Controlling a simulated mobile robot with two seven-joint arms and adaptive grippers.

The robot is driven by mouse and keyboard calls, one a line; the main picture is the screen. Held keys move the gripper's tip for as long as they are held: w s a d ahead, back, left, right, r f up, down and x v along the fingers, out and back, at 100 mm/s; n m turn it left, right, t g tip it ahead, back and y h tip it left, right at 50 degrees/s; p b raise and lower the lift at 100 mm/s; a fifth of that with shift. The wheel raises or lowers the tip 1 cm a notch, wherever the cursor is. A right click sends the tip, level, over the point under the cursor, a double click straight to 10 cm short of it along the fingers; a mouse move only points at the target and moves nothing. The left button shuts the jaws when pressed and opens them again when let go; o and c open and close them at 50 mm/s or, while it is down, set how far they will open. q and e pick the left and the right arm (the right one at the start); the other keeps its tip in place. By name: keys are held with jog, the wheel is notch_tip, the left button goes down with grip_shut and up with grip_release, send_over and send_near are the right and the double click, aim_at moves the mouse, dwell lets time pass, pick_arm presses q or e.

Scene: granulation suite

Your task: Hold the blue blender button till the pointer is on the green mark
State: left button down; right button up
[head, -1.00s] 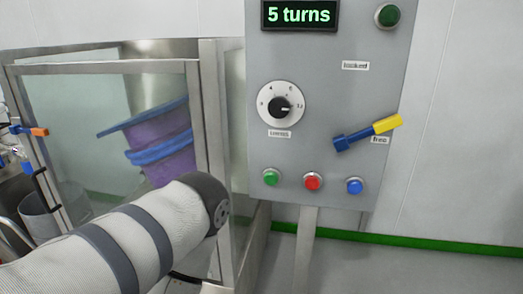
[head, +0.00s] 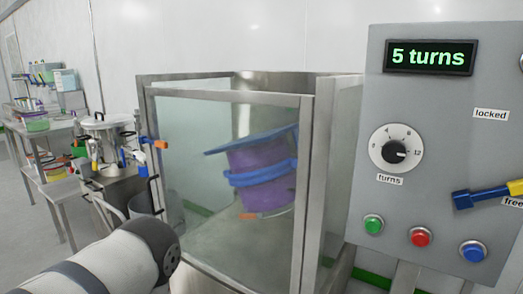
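The blue button (head: 473,251) is at the lower right of the grey control panel (head: 440,180), right of a red button (head: 420,237) and a green button (head: 373,224). Nothing touches it. Behind the clear guard (head: 190,140), the blender's purple drum (head: 270,178) with blue bands hangs tilted. A small orange piece (head: 248,216) shows below the drum; I cannot tell if it is the pointer. I cannot make out a green mark on the blender. Part of my arm enters at bottom left, but neither gripper is in view.
The display (head: 428,57) reads "5 turns". Below are the turns knob (head: 396,148) and a blue-and-yellow lever (head: 487,194), near the "free" label. The guard's metal frame (head: 304,200) stands left of the panel. A steel pot (head: 106,128) and shelves (head: 45,160) are at far left.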

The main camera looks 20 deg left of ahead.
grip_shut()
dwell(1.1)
